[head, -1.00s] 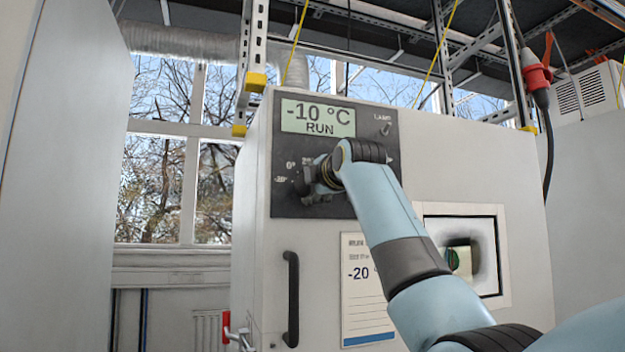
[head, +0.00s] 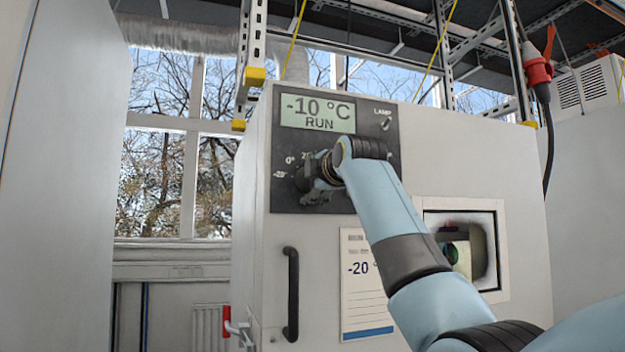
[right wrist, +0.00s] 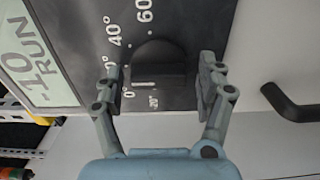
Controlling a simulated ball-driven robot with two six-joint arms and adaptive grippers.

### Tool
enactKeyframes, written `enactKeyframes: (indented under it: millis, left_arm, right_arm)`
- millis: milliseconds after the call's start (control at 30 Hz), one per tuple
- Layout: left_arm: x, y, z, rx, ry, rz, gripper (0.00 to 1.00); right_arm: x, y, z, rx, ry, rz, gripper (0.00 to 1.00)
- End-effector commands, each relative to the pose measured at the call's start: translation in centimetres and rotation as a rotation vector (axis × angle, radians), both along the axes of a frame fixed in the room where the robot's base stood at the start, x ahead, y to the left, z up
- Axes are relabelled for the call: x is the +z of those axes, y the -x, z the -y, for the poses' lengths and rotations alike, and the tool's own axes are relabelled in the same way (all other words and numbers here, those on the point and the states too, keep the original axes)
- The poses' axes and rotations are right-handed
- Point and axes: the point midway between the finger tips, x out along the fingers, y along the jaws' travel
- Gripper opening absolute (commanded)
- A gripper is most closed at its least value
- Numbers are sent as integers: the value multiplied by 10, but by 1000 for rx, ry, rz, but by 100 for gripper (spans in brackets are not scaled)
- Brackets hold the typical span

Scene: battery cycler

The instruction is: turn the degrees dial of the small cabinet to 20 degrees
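The small cabinet (head: 460,165) is pale, with a dark control panel (head: 368,112) whose display (head: 317,114) reads -10 °C RUN. The black degrees dial (right wrist: 158,62) shows in the right wrist view, with a scale from -20° to 60° around it. A short pale line shows on it near the 0° and -20° marks; I cannot tell its exact reading. My right gripper (right wrist: 158,85) is open, one finger on each side of the dial, with visible gaps. In the head view my right gripper (head: 316,186) hides most of the dial. My left gripper is not in view.
A LAMP switch (head: 384,124) sits right of the display. A paper card (head: 366,300) reading -20 ° hangs below the panel. A black door handle (head: 291,295) is to its left, and a small window (head: 487,250) is behind my right arm.

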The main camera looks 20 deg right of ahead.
Motion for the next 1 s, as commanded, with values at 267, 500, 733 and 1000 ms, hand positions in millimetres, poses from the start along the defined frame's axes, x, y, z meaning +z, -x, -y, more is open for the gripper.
enactKeyframes:
  millis: [267,500,733,1000]
  left_arm:
    - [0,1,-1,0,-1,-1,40]
    - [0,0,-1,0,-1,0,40]
    - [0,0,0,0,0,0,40]
    - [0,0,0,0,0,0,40]
  right_arm:
    - [1,1,0,0,0,1,77]
    - [1,26,1,0,0,3,77]
    - [0,77,3,0,0,3,77]
    - [0,116,4,0,0,1,77]
